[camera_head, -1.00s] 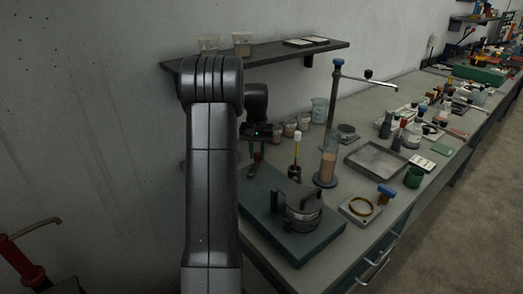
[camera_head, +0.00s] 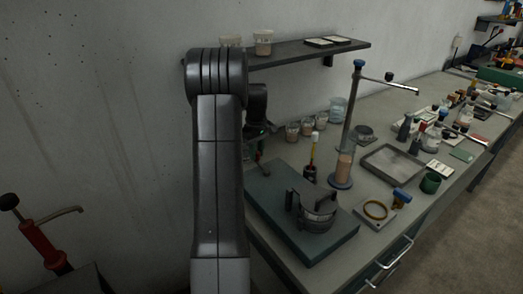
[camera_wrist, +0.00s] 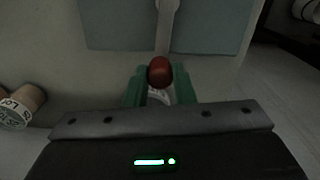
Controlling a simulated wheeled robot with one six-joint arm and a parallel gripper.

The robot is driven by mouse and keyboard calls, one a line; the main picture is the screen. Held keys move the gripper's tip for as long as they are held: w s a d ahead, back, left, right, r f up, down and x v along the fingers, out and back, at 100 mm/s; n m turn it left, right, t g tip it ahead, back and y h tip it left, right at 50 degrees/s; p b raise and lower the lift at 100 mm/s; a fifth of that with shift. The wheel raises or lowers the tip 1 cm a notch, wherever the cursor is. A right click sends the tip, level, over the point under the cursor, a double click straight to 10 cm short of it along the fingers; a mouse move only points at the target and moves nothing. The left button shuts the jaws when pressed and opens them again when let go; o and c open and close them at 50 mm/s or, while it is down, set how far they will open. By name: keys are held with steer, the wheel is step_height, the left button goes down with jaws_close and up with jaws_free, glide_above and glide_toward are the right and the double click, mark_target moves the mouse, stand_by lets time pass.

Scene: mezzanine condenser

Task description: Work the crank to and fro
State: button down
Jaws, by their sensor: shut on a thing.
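The crank shows in the wrist view as a grey bar (camera_wrist: 163,28) ending in a dark red round knob (camera_wrist: 159,70). The bar lies over a blue-green base plate (camera_wrist: 110,25). My gripper (camera_wrist: 158,82) has green fingers, one on each side of the knob, and is shut on it. In the head view my gripper (camera_head: 260,158) is at the far left end of the same plate (camera_head: 328,238). My arm hides part of that area, and I cannot make out the knob there. A dark round metal device (camera_head: 315,208) stands on the plate.
A wall shelf (camera_head: 290,53) is above. A tray (camera_head: 392,165) lies to the right. A red-handled lever device (camera_head: 40,240) is at lower left.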

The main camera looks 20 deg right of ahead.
steer(key=shift+s+a+n, duration=0.35)
steer(key=shift+a+n, duration=0.3)
steer(key=shift+n, duration=0.6)
steer(key=shift+s+a+n, duration=0.3)
steer(key=shift+a+n, duration=0.3)
steer(key=shift+n, duration=0.65)
steer(key=c, duration=1.2)
jaws_free()
